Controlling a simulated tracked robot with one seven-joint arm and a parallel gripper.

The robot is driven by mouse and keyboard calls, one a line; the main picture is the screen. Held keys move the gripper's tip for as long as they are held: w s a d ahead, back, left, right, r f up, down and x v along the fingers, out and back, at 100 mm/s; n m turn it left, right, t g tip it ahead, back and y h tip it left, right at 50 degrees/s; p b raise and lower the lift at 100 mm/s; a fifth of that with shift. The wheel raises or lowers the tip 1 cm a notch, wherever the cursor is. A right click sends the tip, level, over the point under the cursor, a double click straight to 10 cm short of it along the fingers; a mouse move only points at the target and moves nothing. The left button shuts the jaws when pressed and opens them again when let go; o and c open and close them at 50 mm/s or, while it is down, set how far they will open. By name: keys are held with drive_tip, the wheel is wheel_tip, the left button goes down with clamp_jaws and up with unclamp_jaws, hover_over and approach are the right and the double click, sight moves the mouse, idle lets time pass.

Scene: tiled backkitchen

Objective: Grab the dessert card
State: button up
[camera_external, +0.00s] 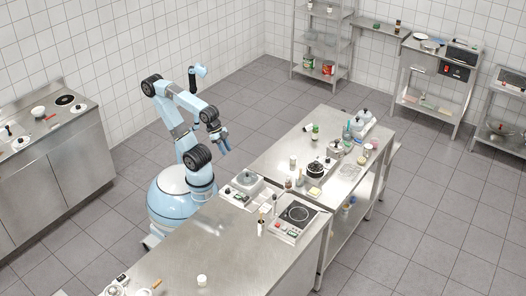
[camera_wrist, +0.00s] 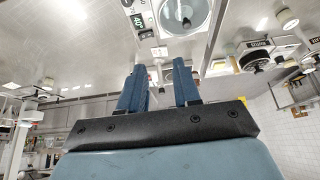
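I cannot make out a dessert card for sure in either view; the items on the counters are too small to read. Nothing is held.
The tiled floor (camera_external: 420,190) at right is clear.

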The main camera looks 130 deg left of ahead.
drive_tip(key=o, duration=1.2)
drive_tip(key=shift+o, duration=0.2)
